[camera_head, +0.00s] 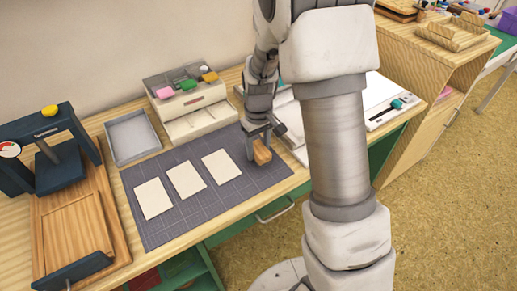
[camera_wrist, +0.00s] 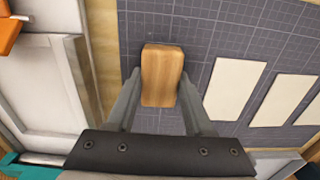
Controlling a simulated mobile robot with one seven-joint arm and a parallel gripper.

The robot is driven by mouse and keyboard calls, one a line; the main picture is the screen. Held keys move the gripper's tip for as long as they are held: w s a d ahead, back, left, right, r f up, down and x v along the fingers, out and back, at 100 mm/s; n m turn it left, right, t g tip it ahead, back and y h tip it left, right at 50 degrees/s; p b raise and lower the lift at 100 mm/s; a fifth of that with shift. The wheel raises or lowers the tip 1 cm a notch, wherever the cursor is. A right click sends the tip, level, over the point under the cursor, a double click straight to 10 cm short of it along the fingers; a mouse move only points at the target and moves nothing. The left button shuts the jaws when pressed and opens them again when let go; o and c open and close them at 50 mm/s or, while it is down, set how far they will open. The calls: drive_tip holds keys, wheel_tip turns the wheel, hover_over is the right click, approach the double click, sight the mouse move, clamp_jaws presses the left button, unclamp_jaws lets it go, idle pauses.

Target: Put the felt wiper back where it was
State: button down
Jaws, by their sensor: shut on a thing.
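The felt wiper, a wooden block (camera_head: 262,152), is between the fingers of my gripper (camera_head: 257,150) near the right end of the dark grid mat (camera_head: 230,198). In the wrist view the block (camera_wrist: 162,74) shows its plain wooden top, with one finger of my gripper (camera_wrist: 160,85) against each long side. My gripper is shut on it. Its underside is hidden, so I see no felt, and I cannot tell whether it touches the mat.
Three cream cards (camera_head: 186,179) lie on the mat. Behind it are an empty grey tray (camera_head: 131,137) and a drawer box (camera_head: 190,101) with coloured pads on top. A dark press (camera_head: 62,165) stands at left. A white board with a teal handle (camera_head: 397,104) lies at right.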

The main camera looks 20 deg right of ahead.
sight(259, 148)
drive_tip(key=shift+f, duration=0.1)
drive_tip(key=shift+c, duration=1.4)
unclamp_jaws()
wheel_tip(259, 148, up, 12)
drive_tip(key=p, duration=0.3)
drive_tip(key=s+r+m+t, duration=0.1)
drive_tip(key=s+r+t, duration=0.1)
drive_tip(key=s+r, duration=0.5)
drive_tip(key=s+r+m+t, duration=0.2)
drive_tip(key=s+r, duration=0.5)
drive_tip(key=s, duration=0.7)
drive_tip(key=shift+r+m+t, duration=0.3)
drive_tip(key=shift+t, duration=0.5)
